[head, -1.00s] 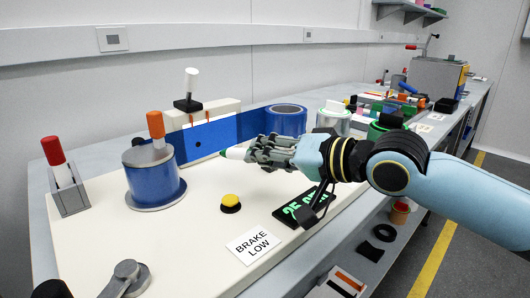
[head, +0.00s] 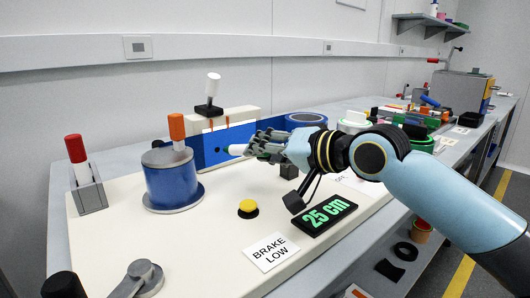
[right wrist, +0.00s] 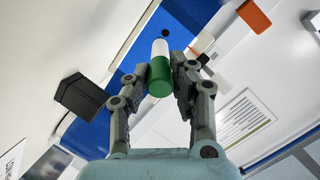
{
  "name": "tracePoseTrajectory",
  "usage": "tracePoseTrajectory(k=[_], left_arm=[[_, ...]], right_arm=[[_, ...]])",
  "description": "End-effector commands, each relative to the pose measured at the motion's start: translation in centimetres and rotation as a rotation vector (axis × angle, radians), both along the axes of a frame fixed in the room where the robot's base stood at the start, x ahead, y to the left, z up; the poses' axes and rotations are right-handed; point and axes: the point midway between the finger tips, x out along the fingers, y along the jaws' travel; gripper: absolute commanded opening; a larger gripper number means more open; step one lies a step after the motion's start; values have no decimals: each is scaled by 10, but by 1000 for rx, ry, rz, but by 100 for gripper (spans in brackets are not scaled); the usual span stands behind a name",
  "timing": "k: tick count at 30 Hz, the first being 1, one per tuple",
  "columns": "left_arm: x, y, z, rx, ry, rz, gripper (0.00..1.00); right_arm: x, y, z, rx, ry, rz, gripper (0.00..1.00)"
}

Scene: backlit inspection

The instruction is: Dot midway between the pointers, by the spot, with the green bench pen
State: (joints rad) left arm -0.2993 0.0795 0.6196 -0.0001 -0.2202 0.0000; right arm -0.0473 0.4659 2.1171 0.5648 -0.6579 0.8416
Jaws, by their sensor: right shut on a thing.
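The blue strip (head: 262,122) runs between two rolls. Two thin orange pointers (head: 228,122) hang over its top edge. A small dark spot (head: 219,150) lies on the strip just left of the pen tip; the wrist view also shows the spot (right wrist: 166,33). I cannot tell whether the tip touches the strip. My left gripper is out of view.
A red-capped marker (head: 76,150) sits in a grey holder. A yellow button (head: 248,208), a display (head: 325,214) reading 25 cm and a BRAKE LOW card (head: 271,252) lie in front.

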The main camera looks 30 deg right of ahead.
Motion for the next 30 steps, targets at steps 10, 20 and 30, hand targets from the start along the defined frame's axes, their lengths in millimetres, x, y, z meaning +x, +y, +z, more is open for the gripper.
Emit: tracePoseTrajectory(k=[10,20,30], left_arm=[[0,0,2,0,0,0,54],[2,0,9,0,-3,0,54],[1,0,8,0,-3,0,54]], right_arm=[[0,0,1,0,0,0,0],[0,0,1,1,0,0,0],[0,0,1,0,0,0,0]])
